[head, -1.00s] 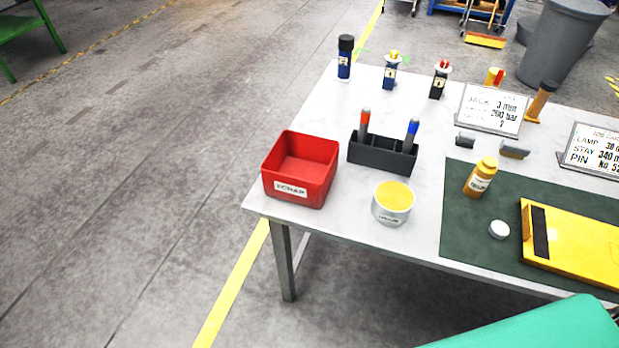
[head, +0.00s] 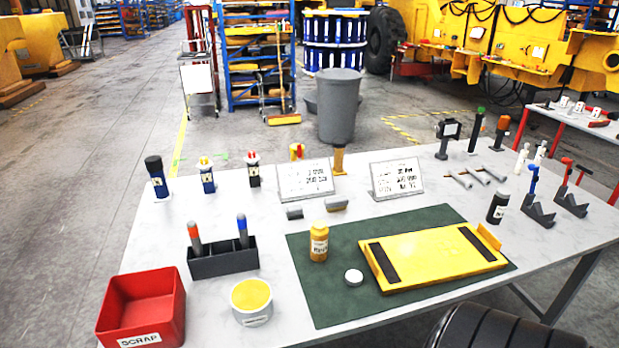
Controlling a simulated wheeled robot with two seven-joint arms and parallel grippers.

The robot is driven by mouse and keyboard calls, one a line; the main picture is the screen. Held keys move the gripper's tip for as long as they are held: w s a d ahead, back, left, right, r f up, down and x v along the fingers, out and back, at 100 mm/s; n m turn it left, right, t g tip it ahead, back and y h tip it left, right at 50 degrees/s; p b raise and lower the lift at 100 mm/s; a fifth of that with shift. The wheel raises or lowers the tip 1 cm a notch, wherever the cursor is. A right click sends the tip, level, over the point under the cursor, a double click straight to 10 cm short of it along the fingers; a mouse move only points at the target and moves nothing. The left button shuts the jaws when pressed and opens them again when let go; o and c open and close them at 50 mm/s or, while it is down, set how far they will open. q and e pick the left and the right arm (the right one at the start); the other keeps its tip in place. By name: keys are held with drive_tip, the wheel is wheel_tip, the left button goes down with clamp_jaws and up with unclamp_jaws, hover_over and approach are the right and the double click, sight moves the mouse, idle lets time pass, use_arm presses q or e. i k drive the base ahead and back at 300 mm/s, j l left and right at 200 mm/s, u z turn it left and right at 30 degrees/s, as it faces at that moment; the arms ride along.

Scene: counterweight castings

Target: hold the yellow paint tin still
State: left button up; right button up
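The yellow paint tin (head: 252,301) is an open white tin with yellow paint showing at its top and a label on its side. It stands upright on the grey table (head: 190,317), between the red scrap box and the green mat. Nothing touches it. Neither of my grippers shows in the head view.
The red scrap box (head: 143,308) stands left of the tin. A dark holder with two markers (head: 223,262) is just behind it. The green mat (head: 304,262) to the right bears an ochre bottle (head: 319,242), a white lid (head: 353,277) and a yellow casting (head: 437,257).

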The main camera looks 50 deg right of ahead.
sight(319, 231)
drive_tip(key=l+z, duration=0.1)
drive_tip(key=z, duration=1.4)
